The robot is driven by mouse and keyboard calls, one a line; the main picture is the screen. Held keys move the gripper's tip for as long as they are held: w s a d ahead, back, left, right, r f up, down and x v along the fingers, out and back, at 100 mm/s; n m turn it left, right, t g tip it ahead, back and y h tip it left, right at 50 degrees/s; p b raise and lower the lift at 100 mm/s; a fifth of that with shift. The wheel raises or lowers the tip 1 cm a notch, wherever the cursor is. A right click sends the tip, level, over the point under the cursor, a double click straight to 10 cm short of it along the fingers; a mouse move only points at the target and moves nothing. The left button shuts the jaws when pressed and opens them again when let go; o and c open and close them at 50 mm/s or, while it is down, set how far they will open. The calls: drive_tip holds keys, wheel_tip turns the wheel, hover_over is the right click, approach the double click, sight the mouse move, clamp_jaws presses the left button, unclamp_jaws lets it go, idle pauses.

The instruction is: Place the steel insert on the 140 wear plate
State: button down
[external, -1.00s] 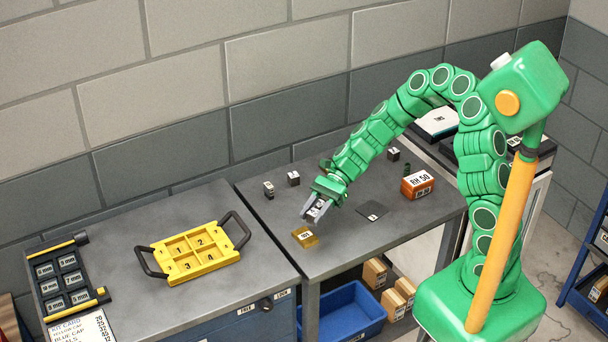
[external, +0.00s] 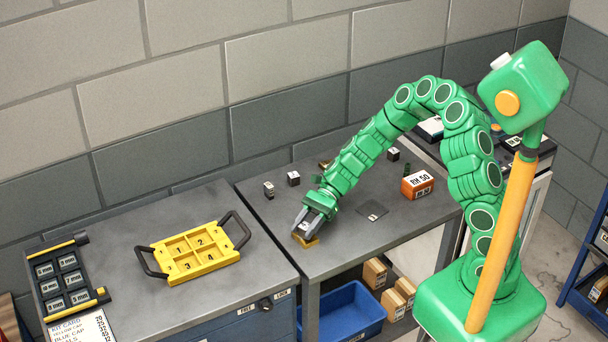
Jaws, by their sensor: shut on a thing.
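My gripper (external: 307,229) is low over the left part of the middle table, shut on a small grey block that I take to be the steel insert. The fingers hide most of the block. Directly under the fingertips is a flat brass-coloured plate (external: 313,242), mostly covered by the gripper. Its label cannot be read now, so I cannot tell if it is the 140 wear plate. I cannot tell whether the held block touches it. Another brass-coloured piece (external: 325,163) lies behind my arm. A dark flat plate (external: 372,210) lies to the right.
Small dark blocks stand at the back, two on the left (external: 293,178) and one on the right (external: 393,154). An orange box (external: 417,185) marked RH 50 stands at the right. A yellow numbered tray (external: 195,252) lies on the left bench. The table's front middle is clear.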

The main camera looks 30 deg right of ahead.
drive_tip(key=shift+f, duration=0.1)
drive_tip(key=c, duration=0.7)
unclamp_jaws()
drive_tip(key=shift+d+r, duration=0.1)
drive_tip(key=shift+r, duration=0.1)
drive_tip(key=v, duration=1.1)
drive_tip(key=shift+w+d+r, duration=0.1)
drive_tip(key=shift+w+d, duration=0.1)
drive_tip(key=shift+d, duration=0.15)
